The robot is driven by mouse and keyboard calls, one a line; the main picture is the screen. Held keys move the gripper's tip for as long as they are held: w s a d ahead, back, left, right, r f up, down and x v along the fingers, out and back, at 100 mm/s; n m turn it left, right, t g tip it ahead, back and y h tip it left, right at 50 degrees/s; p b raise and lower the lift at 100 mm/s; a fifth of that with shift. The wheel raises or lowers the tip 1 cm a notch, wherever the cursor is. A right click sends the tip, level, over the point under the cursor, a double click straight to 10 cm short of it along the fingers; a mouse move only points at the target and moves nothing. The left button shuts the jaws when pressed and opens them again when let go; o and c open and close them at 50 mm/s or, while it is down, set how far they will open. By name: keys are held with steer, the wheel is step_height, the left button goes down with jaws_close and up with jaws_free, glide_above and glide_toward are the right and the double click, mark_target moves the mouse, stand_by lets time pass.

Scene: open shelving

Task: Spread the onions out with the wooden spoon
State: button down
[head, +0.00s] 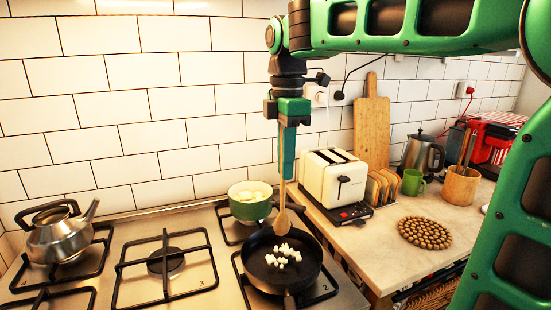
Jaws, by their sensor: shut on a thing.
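The wooden spoon (282,218) hangs upright, handle up, with its bowl low over the far part of the black frying pan (306,275). My gripper (288,172) is shut on the spoon's handle above the pan. The onions (284,257) are small white pieces in a loose cluster near the middle of the pan. The spoon's bowl is just behind them in the picture. I cannot tell whether it touches the pan floor.
A green pot (250,209) with pale contents stands behind the pan. A metal kettle (57,235) is on the left of the hob. A white toaster (333,178) stands close right of the spoon, with a wooden board (371,125) behind. The hob's middle (166,262) is free.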

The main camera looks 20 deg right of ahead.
mark_target(284, 212)
steer(key=shift+f, duration=4.1)
steer(key=shift+d, duration=0.1)
